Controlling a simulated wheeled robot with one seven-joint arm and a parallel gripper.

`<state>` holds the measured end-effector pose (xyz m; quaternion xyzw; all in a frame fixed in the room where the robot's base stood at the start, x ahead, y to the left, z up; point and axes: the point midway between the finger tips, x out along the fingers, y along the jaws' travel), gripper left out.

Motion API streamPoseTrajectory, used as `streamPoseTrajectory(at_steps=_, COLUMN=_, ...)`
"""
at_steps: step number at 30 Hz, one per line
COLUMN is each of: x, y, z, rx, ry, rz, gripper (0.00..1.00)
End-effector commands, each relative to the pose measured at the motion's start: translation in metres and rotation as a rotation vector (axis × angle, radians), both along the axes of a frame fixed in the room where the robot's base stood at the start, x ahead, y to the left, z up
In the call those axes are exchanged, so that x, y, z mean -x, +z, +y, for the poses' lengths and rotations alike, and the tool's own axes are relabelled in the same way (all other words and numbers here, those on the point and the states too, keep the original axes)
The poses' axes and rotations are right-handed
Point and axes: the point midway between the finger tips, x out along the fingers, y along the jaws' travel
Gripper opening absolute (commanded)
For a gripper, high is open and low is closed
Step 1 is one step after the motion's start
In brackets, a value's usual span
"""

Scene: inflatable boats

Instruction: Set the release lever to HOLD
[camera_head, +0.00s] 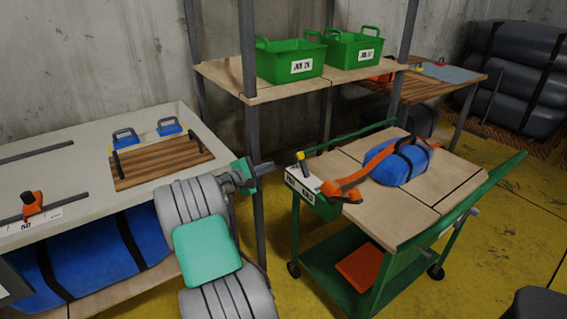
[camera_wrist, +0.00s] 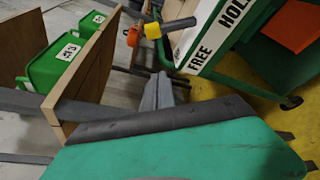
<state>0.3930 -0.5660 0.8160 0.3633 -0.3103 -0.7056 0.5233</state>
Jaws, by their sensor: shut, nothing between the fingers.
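The release lever (camera_head: 301,160) is a dark rod with a yellow knob on a box at the cart's left end. In the head view its top leans slightly left. The lever also shows at the top of the wrist view (camera_wrist: 172,25). Its white plate (camera_wrist: 190,38) reads FREE and HOLD; which mark the lever stands at is hard to tell. My gripper (camera_head: 264,167) is shut and empty, left of the lever and apart from it. Its fingers also show in the wrist view (camera_wrist: 158,92), below the lever.
The green cart (camera_head: 437,226) carries a blue bundle (camera_head: 398,163) with an orange strap (camera_head: 348,184). A shelf post (camera_head: 258,225) stands close by my gripper. Two green crates (camera_head: 291,60) sit on the shelf. A workbench (camera_head: 70,150) is at left.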

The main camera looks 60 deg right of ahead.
Motion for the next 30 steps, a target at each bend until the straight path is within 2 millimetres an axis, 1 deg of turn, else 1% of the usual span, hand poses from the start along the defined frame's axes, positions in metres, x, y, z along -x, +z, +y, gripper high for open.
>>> streamPoseTrajectory(at_steps=2, x=0.003, y=-0.004, z=-0.010, rx=-0.001, ry=-0.004, rz=0.000, gripper=0.00)
streamPoseTrajectory(at_steps=9, x=0.012, y=-0.013, z=-0.057, rx=0.000, ry=-0.003, rz=-0.003, gripper=0.00)
streamPoseTrajectory(at_steps=15, x=0.019, y=-0.020, z=-0.093, rx=-0.001, ry=-0.002, rz=-0.003, gripper=0.00)
streamPoseTrajectory(at_steps=17, x=0.026, y=-0.009, z=-0.088, rx=0.002, ry=0.000, rz=-0.004, gripper=0.00)
streamPoseTrajectory(at_steps=21, x=0.040, y=0.000, z=-0.080, rx=0.000, ry=0.000, rz=-0.002, gripper=0.00)
streamPoseTrajectory(at_steps=24, x=0.046, y=0.004, z=-0.077, rx=-0.001, ry=0.000, rz=-0.002, gripper=0.00)
streamPoseTrajectory(at_steps=30, x=0.047, y=0.005, z=-0.076, rx=-0.001, ry=0.000, rz=-0.002, gripper=0.00)
